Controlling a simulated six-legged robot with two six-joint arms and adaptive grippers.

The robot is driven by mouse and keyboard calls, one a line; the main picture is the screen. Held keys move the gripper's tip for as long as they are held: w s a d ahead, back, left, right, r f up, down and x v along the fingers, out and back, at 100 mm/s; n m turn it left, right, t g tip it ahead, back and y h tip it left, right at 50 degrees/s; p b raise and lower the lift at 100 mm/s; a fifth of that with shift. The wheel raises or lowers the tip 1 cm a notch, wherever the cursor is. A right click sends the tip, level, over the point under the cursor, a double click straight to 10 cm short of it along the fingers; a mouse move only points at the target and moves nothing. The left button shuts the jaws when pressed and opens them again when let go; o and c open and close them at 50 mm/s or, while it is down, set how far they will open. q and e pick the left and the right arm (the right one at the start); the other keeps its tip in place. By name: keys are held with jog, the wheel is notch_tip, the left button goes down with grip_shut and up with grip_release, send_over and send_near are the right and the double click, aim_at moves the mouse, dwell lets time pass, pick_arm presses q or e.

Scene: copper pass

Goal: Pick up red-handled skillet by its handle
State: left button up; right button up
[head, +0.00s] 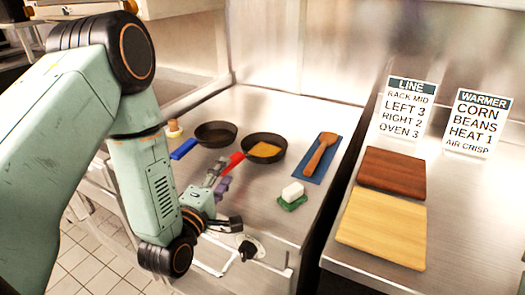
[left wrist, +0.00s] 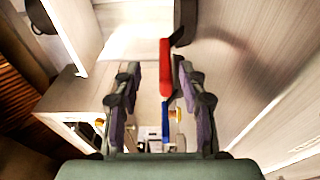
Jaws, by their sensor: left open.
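The red-handled skillet (head: 265,136) sits on the steel counter with yellow food in it. Its red handle (head: 233,162) points toward the lower left, at my left gripper (head: 217,174). In the left wrist view the red handle (left wrist: 165,67) lines up with the gap between the two fingers of my left gripper (left wrist: 158,75). The fingers are apart on either side, and nothing is gripped. Only a dark edge of the skillet (left wrist: 185,22) shows there. I cannot tell how deep the handle lies between the fingers. My right gripper is not in view.
A blue-handled skillet (head: 215,132) stands just left of the red-handled one. A wooden spatula (head: 320,155) lies on a blue mat (head: 331,163) to the right. A white block on a green sponge (head: 292,203) sits in front. Cutting boards (head: 382,230) lie at the right.

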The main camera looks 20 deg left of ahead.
aim_at(233, 162)
pick_arm(q)
jog(key=w, duration=0.2)
jog(key=w+f, duration=0.1)
jog(key=w, duration=0.2)
jog(key=shift+a, duration=0.2)
jog(key=shift+w+d, duration=0.1)
jog(key=shift+w, duration=0.1)
jog(key=shift+s+d+r, duration=0.25)
jog(key=shift+d+r, duration=0.05)
jog(key=shift+d, duration=0.05)
jog(key=shift+c, duration=0.2)
jog(key=shift+w+a+f, duration=0.3)
jog(key=shift+a, duration=0.05)
jog(key=c, duration=0.5)
jog(key=shift+s+d+r, duration=0.2)
jog(key=shift+d+r, duration=0.05)
grip_shut()
jog(key=shift+a, duration=0.1)
jog(key=shift+w+f, duration=0.15)
